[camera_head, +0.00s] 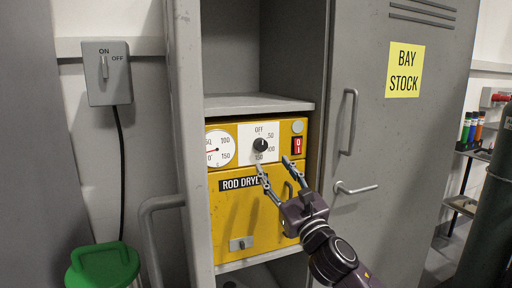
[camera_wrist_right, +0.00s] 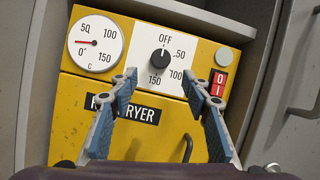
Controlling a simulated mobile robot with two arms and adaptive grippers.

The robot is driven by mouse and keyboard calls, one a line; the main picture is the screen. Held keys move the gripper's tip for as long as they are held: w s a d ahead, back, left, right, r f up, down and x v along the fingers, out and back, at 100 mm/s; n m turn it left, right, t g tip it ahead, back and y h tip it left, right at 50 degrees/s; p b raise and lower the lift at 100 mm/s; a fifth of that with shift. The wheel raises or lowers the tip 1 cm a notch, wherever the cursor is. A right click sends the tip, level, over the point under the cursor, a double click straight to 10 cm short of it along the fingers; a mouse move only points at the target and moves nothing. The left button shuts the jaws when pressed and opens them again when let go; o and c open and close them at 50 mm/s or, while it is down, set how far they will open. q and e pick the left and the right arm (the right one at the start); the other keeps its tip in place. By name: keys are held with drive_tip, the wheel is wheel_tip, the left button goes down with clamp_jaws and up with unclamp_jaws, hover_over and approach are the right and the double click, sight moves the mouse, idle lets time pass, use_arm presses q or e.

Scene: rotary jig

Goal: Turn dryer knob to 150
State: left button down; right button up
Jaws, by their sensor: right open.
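The yellow rod dryer (camera_head: 229,221) sits inside an open grey locker. Its black knob (camera_head: 261,145) is on a white dial plate marked OFF, 50, 100 and 150; it also shows in the right wrist view (camera_wrist_right: 159,60). The knob's white mark appears to point up at OFF, with 150 at the bottom. My right gripper (camera_head: 273,164) is open and empty just in front of and below the knob. In the right wrist view its fingertips (camera_wrist_right: 160,75) are spread on either side below the knob, apart from it. My left gripper is not in view.
A round gauge (camera_wrist_right: 95,42) left of the dial has its red needle near 0. A red switch (camera_wrist_right: 217,84) and a pale round button (camera_wrist_right: 224,56) are at the right. The locker door (camera_head: 400,130) with a handle stands right; a shelf (camera_head: 255,104) lies above the dryer.

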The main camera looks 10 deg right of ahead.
sight(263, 148)
drive_tip(key=shift+r+p+x, duration=0.2)
drive_tip(key=shift+p+x, duration=0.5)
drive_tip(key=shift+x, duration=2.95)
drive_tip(key=shift+s, duration=0.1)
drive_tip(key=shift+c, duration=0.3)
drive_tip(key=c, duration=1.1)
